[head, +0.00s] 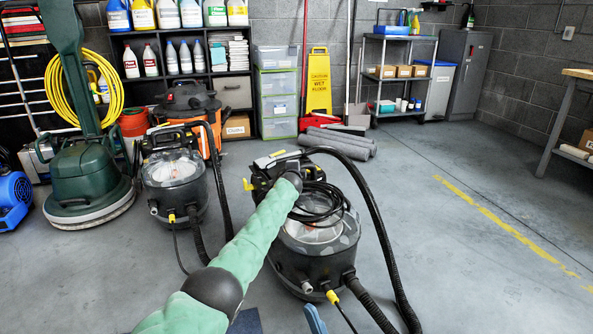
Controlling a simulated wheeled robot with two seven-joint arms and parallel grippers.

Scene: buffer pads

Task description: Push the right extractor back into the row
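The right extractor (322,250) is a dark, round-bodied machine with a clear lid, a black top and a coiled black cord. It stands upright on the floor, nearer to me than the left extractor (174,182). A pale green arm with black joints, which appears to be my left, reaches from the lower left across the right extractor's left side. Its wrist end (291,181) is at the extractor's dark top. The fingers cannot be made out there, and I cannot tell whether they touch it.
A green floor machine (90,185) and a blue blower (14,196) stand left of the extractors. Rolled grey mats (342,143) lie behind the right extractor. Black hoses (385,235) arch down its right side. The floor (450,250) to the right is clear.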

